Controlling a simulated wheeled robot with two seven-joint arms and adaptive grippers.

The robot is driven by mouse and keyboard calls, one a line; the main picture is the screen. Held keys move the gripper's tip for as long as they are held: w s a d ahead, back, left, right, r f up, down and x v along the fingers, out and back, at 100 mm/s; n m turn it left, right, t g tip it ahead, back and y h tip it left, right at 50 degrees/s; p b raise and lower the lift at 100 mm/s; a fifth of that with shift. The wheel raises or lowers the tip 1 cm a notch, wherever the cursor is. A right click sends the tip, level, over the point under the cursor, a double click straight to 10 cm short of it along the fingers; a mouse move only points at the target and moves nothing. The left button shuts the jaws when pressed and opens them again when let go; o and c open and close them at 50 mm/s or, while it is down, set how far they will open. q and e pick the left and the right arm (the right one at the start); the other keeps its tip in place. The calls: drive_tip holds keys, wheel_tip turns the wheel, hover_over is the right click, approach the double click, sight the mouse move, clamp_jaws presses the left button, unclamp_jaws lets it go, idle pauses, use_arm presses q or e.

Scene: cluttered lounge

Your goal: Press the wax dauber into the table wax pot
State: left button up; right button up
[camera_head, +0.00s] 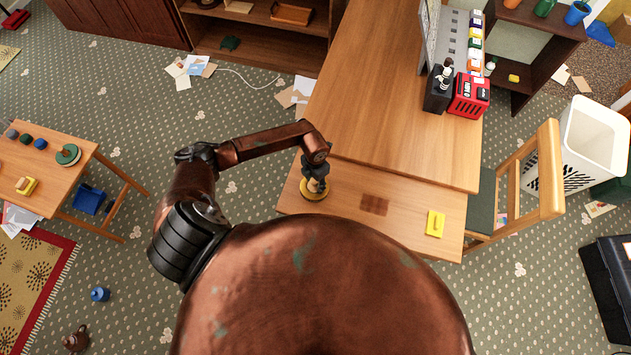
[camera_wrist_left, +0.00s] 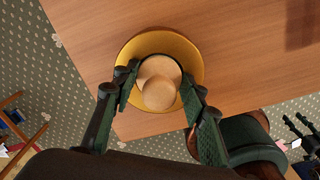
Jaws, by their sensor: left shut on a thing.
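In the left wrist view, my left gripper (camera_wrist_left: 154,100) is shut on the dauber (camera_wrist_left: 158,88), with one finger on either side. Directly below is a round yellow thing, apparently the wax pot (camera_head: 307,193), on the table. Its yellow rim (camera_wrist_left: 135,50) shows around the dauber in the left wrist view. The dauber's lower end is hidden, so I cannot tell whether it touches the pot.
The wooden table (camera_head: 335,196) also bears a brown square patch (camera_head: 374,204) and a yellow block (camera_head: 435,223). A higher tabletop (camera_head: 400,110) adjoins it behind, with a red box (camera_head: 468,97). A chair (camera_head: 535,180) stands close at the right.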

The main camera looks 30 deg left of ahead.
use_arm(q)
drive_tip(key=o, duration=1.1)
wheel_tip(320, 180, up, 12)
idle(0.4)
